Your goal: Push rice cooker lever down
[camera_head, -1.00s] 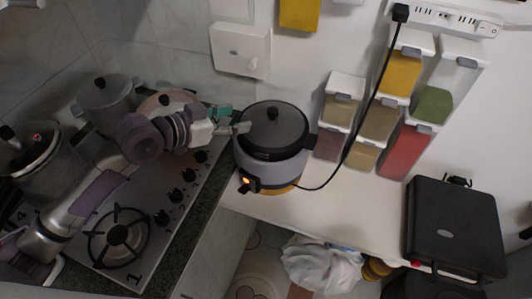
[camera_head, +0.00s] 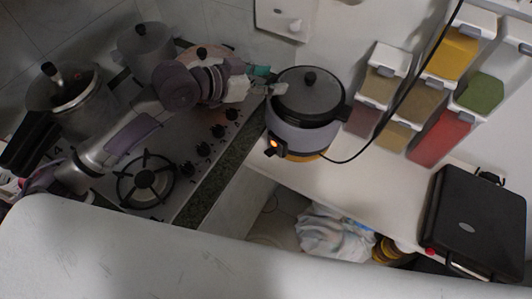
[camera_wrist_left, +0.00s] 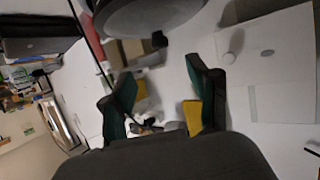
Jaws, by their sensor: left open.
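The rice cooker (camera_head: 304,136) stands on the white counter beside the stove, with a dark lid and a grey body. Its black lever piece (camera_head: 279,152) is on the front left, by a glowing orange light. My left gripper (camera_head: 270,80) is at the upper left edge of the cooker, above the lever, near the lid. In the head view I cannot tell whether it touches the cooker. In the wrist view my left gripper (camera_wrist_left: 163,95) has its green-padded fingers apart with nothing between them. A dark round rim, likely the cooker (camera_wrist_left: 150,12), shows at the top. My right gripper is not in view.
The stove (camera_head: 147,180) with pots (camera_head: 66,90) lies left under my left arm. Spice dispensers (camera_head: 430,90) hang at the right. A black cord runs from the cooker up past them. A black grill (camera_head: 474,222) stands on the right. The counter (camera_head: 370,185) between is clear.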

